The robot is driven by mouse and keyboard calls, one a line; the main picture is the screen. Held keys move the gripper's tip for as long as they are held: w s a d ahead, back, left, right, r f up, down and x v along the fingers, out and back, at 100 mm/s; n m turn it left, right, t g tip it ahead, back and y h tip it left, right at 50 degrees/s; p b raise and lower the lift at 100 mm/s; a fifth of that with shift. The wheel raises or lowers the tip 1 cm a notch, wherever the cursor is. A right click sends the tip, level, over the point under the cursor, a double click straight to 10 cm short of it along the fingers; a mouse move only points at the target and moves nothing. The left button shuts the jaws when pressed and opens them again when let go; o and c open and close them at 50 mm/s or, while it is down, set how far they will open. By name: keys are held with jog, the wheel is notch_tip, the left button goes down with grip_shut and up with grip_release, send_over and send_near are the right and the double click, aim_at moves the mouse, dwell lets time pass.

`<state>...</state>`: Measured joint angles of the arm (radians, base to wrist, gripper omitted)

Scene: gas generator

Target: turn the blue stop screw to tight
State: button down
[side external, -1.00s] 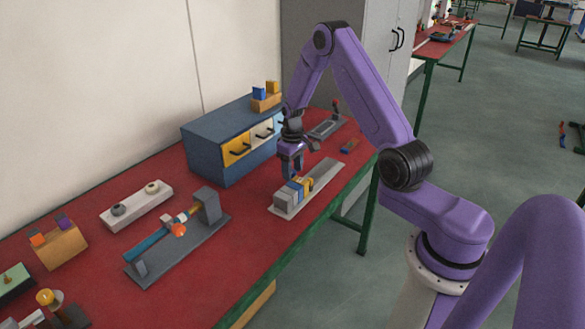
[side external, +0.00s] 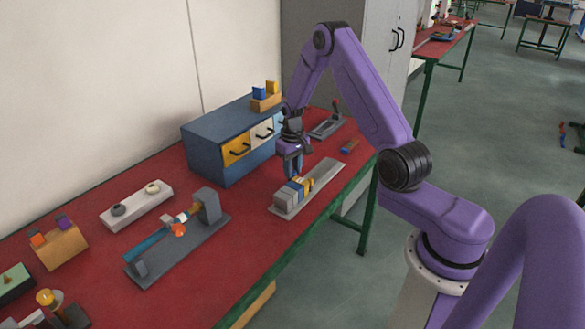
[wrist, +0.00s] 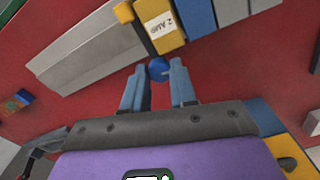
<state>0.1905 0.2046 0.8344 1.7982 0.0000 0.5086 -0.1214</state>
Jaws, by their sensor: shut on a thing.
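The blue stop screw (wrist: 159,69) shows a round blue head in the wrist view, beside a yellow block (wrist: 161,24) with a white label reading "2 AMP". My gripper (wrist: 158,84) has its two blue-grey fingers on either side of the screw, shut on it. The screw itself is too small or hidden to make out there. How tight it is cannot be told.
A blue cabinet (side external: 205,153) with coloured drawers stands close behind my gripper. A grey fixture with a blue cylinder (side external: 149,245) is to the left. A small blue and orange piece (side external: 350,146) lies to the right. The red table between is clear.

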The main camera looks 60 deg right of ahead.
jog(key=m, duration=0.4)
jog(key=shift+m, duration=2.5)
jog(key=c, duration=0.9)
grip_release()
notch_tip(320, 180, up, 18)
jog(key=shift+f, duration=0.25)
